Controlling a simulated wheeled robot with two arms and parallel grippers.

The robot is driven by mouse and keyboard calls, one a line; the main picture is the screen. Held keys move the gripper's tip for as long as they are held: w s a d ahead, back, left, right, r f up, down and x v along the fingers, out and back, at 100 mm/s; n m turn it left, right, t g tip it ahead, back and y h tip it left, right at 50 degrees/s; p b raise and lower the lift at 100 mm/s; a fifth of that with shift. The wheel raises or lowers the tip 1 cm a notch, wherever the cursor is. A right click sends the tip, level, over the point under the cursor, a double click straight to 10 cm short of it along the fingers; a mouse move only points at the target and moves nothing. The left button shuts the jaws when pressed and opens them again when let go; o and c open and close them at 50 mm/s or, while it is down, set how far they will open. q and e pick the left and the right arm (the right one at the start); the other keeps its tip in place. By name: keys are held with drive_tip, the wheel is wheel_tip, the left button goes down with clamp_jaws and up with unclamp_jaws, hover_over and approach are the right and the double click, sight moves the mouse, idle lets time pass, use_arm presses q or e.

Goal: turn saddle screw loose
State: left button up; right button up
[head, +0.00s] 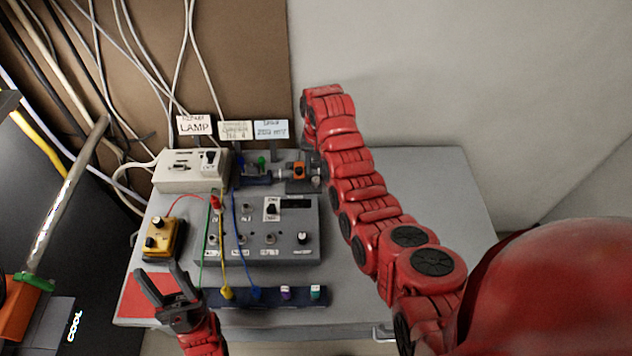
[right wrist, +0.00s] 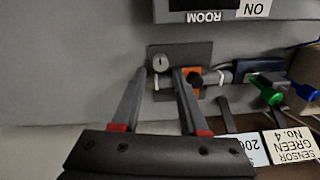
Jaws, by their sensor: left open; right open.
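A round grey screw head with a dark slot, which looks like the saddle screw (right wrist: 160,62), sits on a dark plate in the right wrist view. An orange block (right wrist: 191,76) is beside it; the orange block also shows in the head view (head: 299,171). My right gripper (right wrist: 159,76) is open, its two fingertips apart on either side just short of the screw head; I cannot tell whether they touch it. In the head view the right gripper is mostly hidden by its arm. My left gripper (head: 158,271) is open and empty over the table's front left.
A grey control box (head: 258,250) stands mid-table, with a yellow box (head: 160,240) to its left. A blue strip with plugs (head: 270,297) lies in front. Label cards (head: 271,129) stand behind. The table's right side (head: 450,200) is clear.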

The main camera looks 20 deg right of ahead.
sight(316, 179)
drive_tip(key=shift+a+f+p, duration=0.1)
drive_tip(key=shift+f+p, duration=0.4)
drive_tip(key=shift+f, duration=1.75)
clamp_jaws()
